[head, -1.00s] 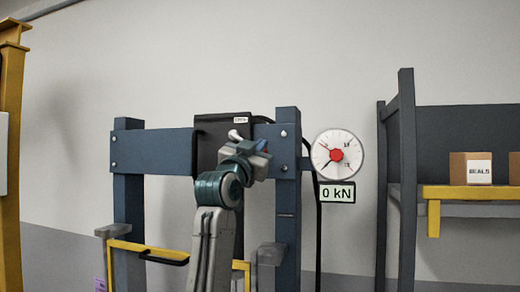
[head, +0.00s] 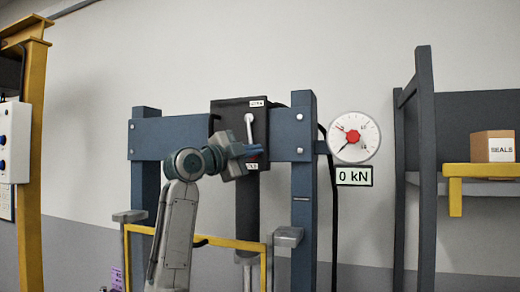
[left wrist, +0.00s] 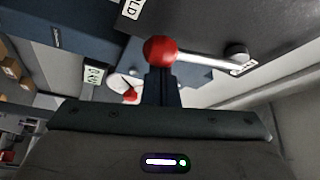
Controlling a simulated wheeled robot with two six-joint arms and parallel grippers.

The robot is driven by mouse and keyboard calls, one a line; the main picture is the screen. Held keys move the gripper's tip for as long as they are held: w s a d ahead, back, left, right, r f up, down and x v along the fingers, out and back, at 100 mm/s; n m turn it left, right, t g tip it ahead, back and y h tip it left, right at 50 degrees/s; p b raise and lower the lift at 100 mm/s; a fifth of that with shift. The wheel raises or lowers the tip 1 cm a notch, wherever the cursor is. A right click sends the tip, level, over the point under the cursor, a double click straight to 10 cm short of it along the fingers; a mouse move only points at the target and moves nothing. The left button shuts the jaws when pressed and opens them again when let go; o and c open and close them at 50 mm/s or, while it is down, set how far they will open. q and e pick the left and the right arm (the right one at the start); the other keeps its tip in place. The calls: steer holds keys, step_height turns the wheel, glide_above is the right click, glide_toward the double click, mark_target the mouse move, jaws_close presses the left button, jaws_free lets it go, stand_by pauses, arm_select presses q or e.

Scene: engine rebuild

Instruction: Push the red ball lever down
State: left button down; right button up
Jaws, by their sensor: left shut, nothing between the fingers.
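The lever is a pale metal rod (head: 249,128) on a dark panel (head: 228,110) of the blue press frame. In the head view it hangs down from its upper pivot, its lower end hidden by my left gripper (head: 262,152). In the left wrist view the red ball (left wrist: 160,50) sits at the end of the rod (left wrist: 200,59), with the pivot (left wrist: 237,50) at right. My left gripper's fingers (left wrist: 161,84) are shut and empty, right at the ball. I cannot tell whether they touch it. My right gripper is in neither view.
A round gauge (head: 354,137) with a red hub hangs right of the press, above a display (head: 355,176) reading 0 kN. A yellow guard rail (head: 225,243) crosses the press front. A shelf rack (head: 424,160) with a box (head: 492,146) stands at right; a yellow post (head: 33,140) at left.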

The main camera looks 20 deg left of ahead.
arm_select(q)
steer(key=shift+w+a+f+m, duration=0.15)
steer(key=shift+a+m, duration=0.15)
steer(key=shift+a, duration=0.45)
stand_by(0.3)
